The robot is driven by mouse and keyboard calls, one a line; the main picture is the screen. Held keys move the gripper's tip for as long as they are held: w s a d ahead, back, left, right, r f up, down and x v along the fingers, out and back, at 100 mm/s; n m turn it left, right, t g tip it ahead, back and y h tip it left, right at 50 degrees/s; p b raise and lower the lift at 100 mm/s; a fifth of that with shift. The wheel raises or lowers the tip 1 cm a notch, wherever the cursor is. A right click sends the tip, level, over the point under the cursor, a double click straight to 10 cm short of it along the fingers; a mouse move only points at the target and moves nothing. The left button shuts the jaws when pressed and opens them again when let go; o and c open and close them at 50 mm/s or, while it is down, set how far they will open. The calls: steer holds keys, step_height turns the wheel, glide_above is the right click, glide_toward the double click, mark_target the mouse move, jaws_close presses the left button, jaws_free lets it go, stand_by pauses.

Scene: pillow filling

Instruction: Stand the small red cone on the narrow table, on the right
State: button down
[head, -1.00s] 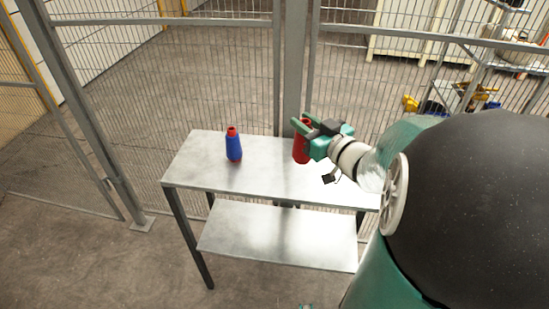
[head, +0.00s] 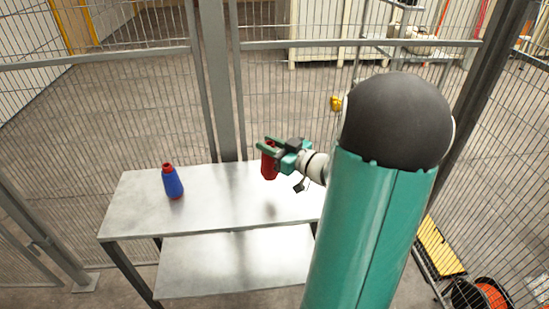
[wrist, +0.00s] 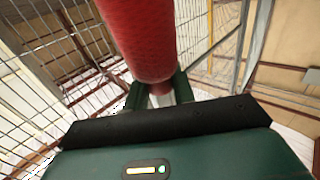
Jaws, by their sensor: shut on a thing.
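My arm hides the table's right end.
A lower shelf (head: 235,262) is bare. A wire mesh fence (head: 290,100) runs close behind the table.

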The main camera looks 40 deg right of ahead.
steer(key=shift+s+d+f, duration=0.1)
steer(key=shift+d+f, duration=1.2)
steer(key=shift+f, duration=0.15)
step_height(320, 180, down, 3)
steer(key=shift+f, duration=0.1)
steer(key=c, duration=1.2)
jaws_free()
steer(key=shift+f, duration=0.1)
steer(key=shift+o, duration=0.2)
